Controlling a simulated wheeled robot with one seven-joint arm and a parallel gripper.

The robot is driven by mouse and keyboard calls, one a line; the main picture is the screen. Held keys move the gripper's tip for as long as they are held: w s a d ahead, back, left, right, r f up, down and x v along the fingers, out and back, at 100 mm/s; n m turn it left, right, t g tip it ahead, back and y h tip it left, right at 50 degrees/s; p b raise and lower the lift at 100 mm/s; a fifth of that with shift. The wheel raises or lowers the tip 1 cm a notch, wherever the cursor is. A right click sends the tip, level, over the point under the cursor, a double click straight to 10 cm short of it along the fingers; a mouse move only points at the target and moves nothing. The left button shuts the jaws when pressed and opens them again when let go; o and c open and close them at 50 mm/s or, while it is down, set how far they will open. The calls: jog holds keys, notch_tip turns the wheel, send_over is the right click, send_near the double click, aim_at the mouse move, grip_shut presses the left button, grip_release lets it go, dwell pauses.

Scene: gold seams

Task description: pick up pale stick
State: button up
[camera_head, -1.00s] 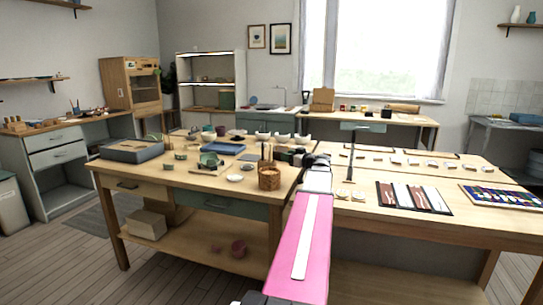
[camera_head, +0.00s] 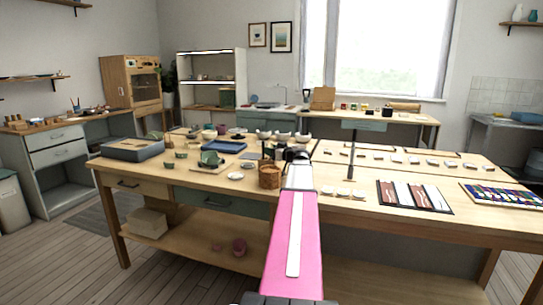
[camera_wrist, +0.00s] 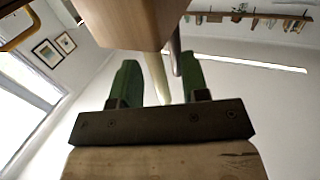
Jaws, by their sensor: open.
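A brown cup (camera_head: 269,176) stands near the right end of the left table, with thin sticks rising from it. In the wrist view, a brown holder surface (camera_wrist: 130,18) fills the top. A pale stick (camera_wrist: 155,78) and a greyer stick (camera_wrist: 176,55) extend from beside it into the space between the green fingers of my gripper (camera_wrist: 159,64). The fingers are apart, with a visible gap on the pale stick's left. In the head view my pink arm hides most of the gripper beside the cup.
Small bowls, a green pot (camera_head: 210,158) and a white dish (camera_head: 235,176) stand left of the cup. A blue tray (camera_head: 229,147) lies behind. A strip panel (camera_head: 445,209) and a colour tray (camera_head: 465,188) lie on the right table.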

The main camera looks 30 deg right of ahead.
grip_shut()
jog(key=shift+r, duration=0.1)
